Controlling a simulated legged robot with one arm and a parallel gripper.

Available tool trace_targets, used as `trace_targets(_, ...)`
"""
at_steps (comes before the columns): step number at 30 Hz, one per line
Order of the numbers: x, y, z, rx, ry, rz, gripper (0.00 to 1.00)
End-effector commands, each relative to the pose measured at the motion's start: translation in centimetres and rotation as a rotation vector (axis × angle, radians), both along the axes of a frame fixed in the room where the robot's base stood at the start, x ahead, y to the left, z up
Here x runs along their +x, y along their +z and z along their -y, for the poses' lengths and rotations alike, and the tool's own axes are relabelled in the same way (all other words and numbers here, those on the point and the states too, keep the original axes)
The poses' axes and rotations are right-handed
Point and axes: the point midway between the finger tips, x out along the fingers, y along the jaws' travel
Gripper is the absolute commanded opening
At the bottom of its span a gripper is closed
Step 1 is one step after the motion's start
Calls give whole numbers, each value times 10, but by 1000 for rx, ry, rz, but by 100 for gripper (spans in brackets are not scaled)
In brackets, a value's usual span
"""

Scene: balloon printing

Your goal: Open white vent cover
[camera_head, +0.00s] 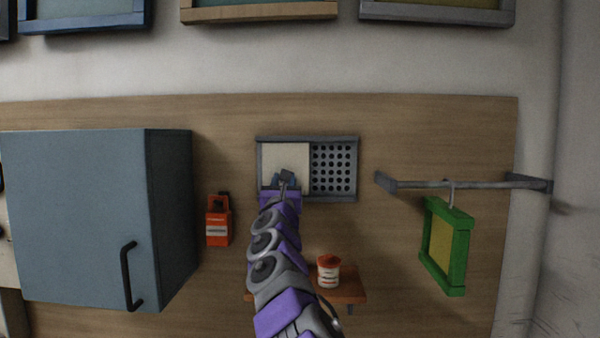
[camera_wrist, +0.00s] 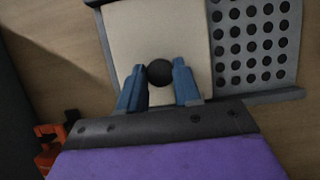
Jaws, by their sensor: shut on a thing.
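The white vent cover (camera_head: 285,155) is a pale square panel over the left part of a grey vent frame (camera_head: 334,198) on the wooden wall board. The perforated right part of the vent (camera_head: 333,169) is uncovered. In the wrist view the cover (camera_wrist: 150,35) has a round black knob (camera_wrist: 159,72) near its lower edge. My gripper (camera_head: 286,178) is in front of the cover's lower part. In the wrist view its two blue fingers (camera_wrist: 159,84) stand on either side of the knob and are shut on it. My arm hides the frame's lower left edge in the head view.
A blue-grey cabinet (camera_head: 75,215) juts out at the left. An orange device (camera_head: 218,222) hangs between it and my arm. A small shelf (camera_head: 350,288) with a red-and-white jar (camera_head: 329,271) is below. A green frame (camera_head: 446,246) hangs from a metal rail (camera_head: 470,184) at the right.

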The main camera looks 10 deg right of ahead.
Motion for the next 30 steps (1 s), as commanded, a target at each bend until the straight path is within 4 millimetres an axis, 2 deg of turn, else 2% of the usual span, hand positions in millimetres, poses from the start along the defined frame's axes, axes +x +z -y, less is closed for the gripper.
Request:
trace_targets(12,1,-1,-5,1,-2,0,0)
trace_targets(13,1,-2,-5,1,-2,0,36)
trace_targets(15,0,-1,-5,1,-2,0,43)
trace_targets(20,0,-1,-5,1,-2,0,57)
trace_targets(30,-2,-2,-5,-1,-1,1,57)
